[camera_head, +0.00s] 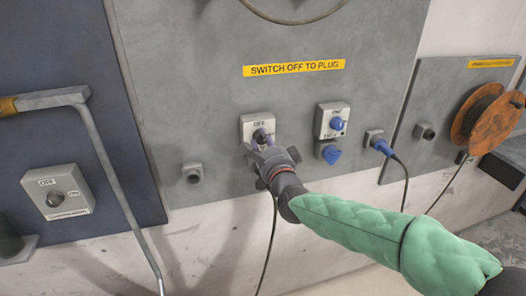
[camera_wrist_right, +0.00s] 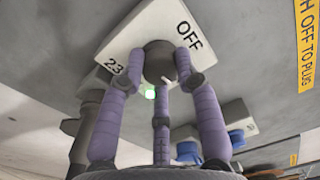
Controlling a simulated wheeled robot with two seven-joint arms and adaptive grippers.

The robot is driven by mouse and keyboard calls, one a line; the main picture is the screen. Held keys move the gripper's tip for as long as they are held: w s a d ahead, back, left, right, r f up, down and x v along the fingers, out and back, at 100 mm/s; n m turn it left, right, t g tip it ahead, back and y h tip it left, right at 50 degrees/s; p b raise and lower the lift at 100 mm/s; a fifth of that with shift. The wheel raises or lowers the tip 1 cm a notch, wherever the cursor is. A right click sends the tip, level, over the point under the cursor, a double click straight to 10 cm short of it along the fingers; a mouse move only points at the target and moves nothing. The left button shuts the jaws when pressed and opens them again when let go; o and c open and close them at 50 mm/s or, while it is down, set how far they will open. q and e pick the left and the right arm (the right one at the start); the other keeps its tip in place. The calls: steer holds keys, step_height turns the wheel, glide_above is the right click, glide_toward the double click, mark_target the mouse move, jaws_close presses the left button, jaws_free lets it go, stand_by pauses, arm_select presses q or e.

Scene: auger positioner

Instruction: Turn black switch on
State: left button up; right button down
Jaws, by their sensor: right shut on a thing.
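The black switch (camera_wrist_right: 157,57) is a round dark knob on a light plate (camera_wrist_right: 118,40) marked OFF and, in part, 23. In the head view its plate (camera_head: 248,122) sits on the grey panel under the yellow sign, and the knob is mostly hidden by my gripper. My right gripper (camera_head: 264,139) reaches the knob from the lower right. In the right wrist view its purple fingers (camera_wrist_right: 162,74) are closed around the knob, one on each side and one below. My left gripper is not in view.
A second switch with a blue knob (camera_head: 337,123) is just to the right, with a blue socket (camera_head: 331,154) below it. A blue plug (camera_head: 380,145) with a black cable is further right. A grey pipe (camera_head: 105,170) and another switch box (camera_head: 57,191) are at left.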

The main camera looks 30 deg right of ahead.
steer(key=shift+d+r+m, duration=0.15)
steer(key=shift+r+m, duration=0.15)
steer(key=shift+m, duration=0.1)
steer(key=c, duration=0.9)
jaws_free()
steer(key=shift+f, duration=0.15)
steer(key=v, duration=1.2)
